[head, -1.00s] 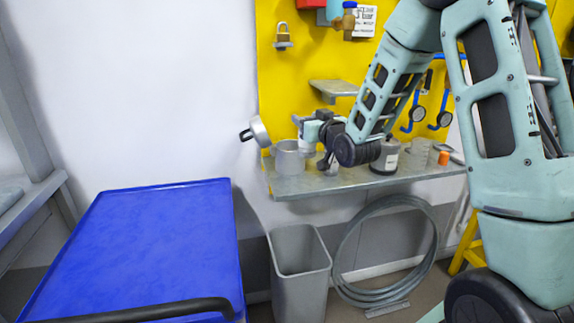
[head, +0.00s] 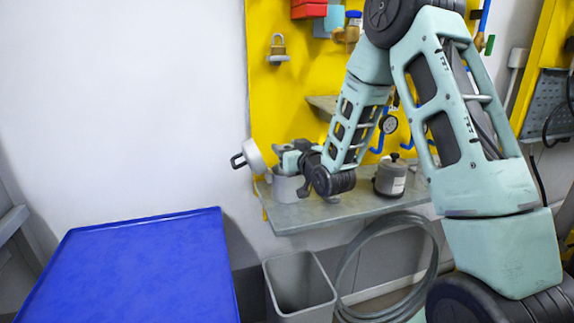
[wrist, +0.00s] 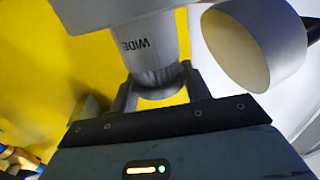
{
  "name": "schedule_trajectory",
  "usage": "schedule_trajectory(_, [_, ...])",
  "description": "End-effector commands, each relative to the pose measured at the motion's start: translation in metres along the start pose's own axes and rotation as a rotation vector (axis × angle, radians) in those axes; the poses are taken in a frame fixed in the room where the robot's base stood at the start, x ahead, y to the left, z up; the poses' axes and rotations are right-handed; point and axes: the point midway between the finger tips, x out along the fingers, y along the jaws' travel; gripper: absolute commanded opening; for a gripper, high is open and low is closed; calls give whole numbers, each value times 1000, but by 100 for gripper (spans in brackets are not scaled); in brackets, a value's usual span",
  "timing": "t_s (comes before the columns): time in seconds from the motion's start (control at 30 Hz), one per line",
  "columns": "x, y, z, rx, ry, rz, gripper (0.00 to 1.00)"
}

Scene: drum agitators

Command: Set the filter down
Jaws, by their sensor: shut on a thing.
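My gripper (wrist: 160,85) is shut on the narrow end of a pale grey cylinder (wrist: 150,35) marked "WIDE", which I take for the filter. The lettering is upside down in the wrist view. In the head view my gripper (head: 288,158) is above the left end of the wall shelf (head: 330,210). A grey cup-like body (head: 287,188) shows just under it. The fingertips are too small there to make out, and I cannot tell whether this body touches the shelf.
A whitish round pan-like thing with a dark handle (head: 254,159) is close left of my gripper; its support is hidden. A grey canister (head: 390,178) stands farther right on the shelf. A bin (head: 298,290) and hose coil (head: 425,240) are below. The blue tabletop (head: 140,270) is bare.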

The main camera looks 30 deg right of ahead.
Motion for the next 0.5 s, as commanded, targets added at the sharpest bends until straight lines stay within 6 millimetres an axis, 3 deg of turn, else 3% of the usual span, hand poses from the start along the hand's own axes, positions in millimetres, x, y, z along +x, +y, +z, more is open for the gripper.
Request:
schedule_trajectory(0.3, [0,0,40,1,-1,0,13])
schedule_trajectory(0.5, [0,0,42,0,2,0,13])
